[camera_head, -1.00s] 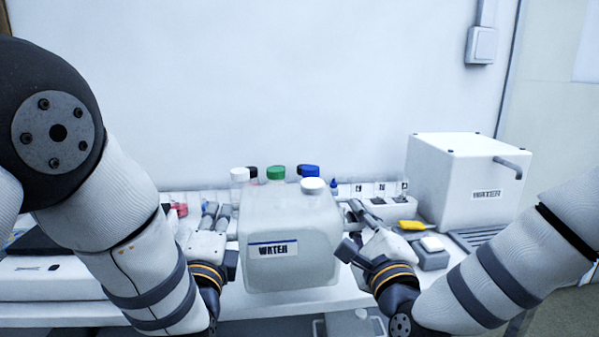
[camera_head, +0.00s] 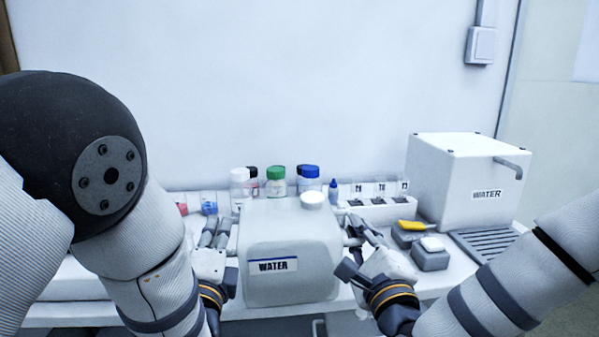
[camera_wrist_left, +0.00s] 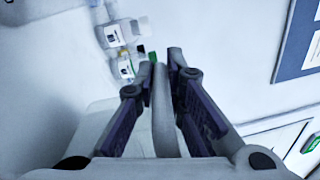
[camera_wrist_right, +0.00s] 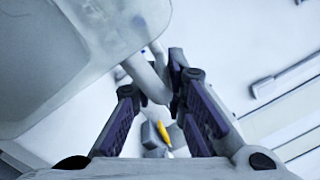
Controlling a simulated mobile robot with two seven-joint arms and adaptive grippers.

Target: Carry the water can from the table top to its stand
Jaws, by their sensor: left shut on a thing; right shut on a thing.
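The water can (camera_head: 264,230) is a whitish jug with a white cap and a WATER label, upright in the middle of the head view. My left gripper (camera_head: 222,228) is shut on a side handle at its left. My right gripper (camera_head: 362,228) is shut on the handle at its right. In the left wrist view the pale handle bar (camera_wrist_left: 163,115) runs between the fingers. In the right wrist view the can (camera_wrist_right: 60,70) fills the upper left and its handle (camera_wrist_right: 148,80) meets the fingers. The can hides the table edge behind it. I cannot identify its stand.
Several capped bottles (camera_head: 276,182) stand behind the can. A white WATER box (camera_head: 465,180) with a spout and a drain grille (camera_head: 487,244) stands at the right. A yellow item (camera_head: 411,226) lies on a grey block. A grey frame shows below the table's front edge.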

